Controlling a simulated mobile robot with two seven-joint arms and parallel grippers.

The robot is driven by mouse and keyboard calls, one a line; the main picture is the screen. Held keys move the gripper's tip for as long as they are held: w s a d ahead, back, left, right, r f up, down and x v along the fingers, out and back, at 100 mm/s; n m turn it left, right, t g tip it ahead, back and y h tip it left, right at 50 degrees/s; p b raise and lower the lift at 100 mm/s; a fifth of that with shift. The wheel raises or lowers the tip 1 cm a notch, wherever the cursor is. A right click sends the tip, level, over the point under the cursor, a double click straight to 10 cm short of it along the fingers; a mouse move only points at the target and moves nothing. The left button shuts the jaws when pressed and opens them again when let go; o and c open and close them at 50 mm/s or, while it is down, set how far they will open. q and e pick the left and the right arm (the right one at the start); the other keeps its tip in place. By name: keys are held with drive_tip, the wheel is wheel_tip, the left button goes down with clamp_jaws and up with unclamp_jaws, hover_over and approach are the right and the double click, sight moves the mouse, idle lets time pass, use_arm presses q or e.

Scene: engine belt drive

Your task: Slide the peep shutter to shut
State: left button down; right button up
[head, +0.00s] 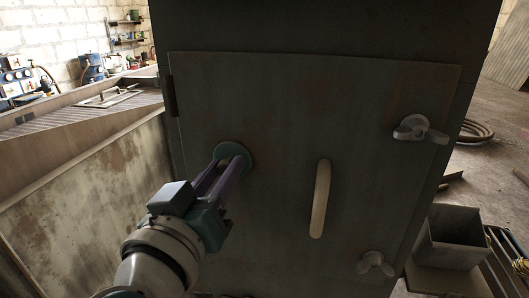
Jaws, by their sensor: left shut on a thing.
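The peep shutter (228,148) is a round teal disc on the left half of a dark, rust-stained metal door. My left gripper (236,164) reaches up to it from the lower left. Its purple fingers are shut on the shutter at its lower part. The fingers cover much of the disc, so the part they grip and any opening behind it are hidden. I cannot tell how far the shutter is slid. My right gripper is not in view.
The door (290,110) has a pale upright handle (320,200) right of the shutter. Wing-shaped latches sit at its right edge, upper (419,129) and lower (375,263). A metal box (452,243) stands at lower right. A bench (75,120) runs along the left.

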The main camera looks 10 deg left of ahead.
use_arm(q)
wheel_tip(320, 180, down, 5)
drive_tip(key=shift+r+b, duration=0.1)
drive_tip(key=shift+b, duration=1.15)
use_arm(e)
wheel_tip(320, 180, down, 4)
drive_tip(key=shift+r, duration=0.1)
use_arm(q)
drive_tip(key=c, duration=0.6)
unclamp_jaws()
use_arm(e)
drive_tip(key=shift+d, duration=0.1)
use_arm(q)
drive_tip(key=shift+r, duration=0.1)
drive_tip(key=s+b, duration=0.1)
drive_tip(key=s, duration=0.9)
drive_tip(key=shift+a, duration=0.15)
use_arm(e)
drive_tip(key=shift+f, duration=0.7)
